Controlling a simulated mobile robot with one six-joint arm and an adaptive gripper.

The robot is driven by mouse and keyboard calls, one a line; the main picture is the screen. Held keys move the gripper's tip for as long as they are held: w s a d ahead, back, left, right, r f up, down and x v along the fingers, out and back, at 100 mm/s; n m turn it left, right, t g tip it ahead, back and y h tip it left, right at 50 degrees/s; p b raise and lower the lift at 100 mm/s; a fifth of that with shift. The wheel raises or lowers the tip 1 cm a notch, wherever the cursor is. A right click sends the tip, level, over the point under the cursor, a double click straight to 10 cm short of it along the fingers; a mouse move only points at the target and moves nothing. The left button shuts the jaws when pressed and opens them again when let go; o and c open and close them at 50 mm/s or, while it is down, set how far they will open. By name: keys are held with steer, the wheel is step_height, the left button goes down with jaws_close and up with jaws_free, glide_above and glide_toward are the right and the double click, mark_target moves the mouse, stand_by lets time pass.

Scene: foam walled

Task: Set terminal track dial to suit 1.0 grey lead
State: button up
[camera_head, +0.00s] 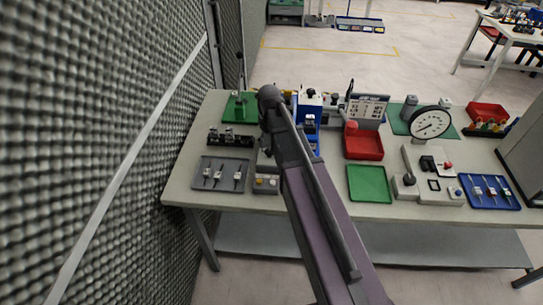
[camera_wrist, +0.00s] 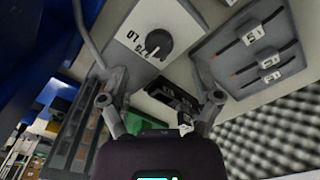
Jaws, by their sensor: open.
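The dial (camera_wrist: 158,45) is a round black knob on a sloped grey unit (camera_wrist: 175,18) in the wrist view. Markings beside it include one that reads like 1.0; I cannot tell which mark the knob points at. My gripper (camera_wrist: 159,66) is open, its two fingers spread on either side of the view, with the dial between and beyond them, not gripped. A grey tray (camera_wrist: 222,42) beside the unit holds three tagged leads; the tags are too small to read surely. In the head view the tray (camera_head: 222,184) lies left of the grey unit (camera_head: 266,185), partly hidden by my arm.
A black rack (camera_head: 231,139) and a green mat with a stand (camera_head: 240,107) are behind the tray. A red tray (camera_head: 363,146), green tray (camera_head: 369,184) and dial gauge (camera_head: 431,124) are to the right. A dark foam wall (camera_head: 110,150) borders the bench's left.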

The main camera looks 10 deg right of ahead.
mark_target(269, 151)
steer(key=shift+f+b, duration=2.75)
steer(key=shift+f, duration=0.35)
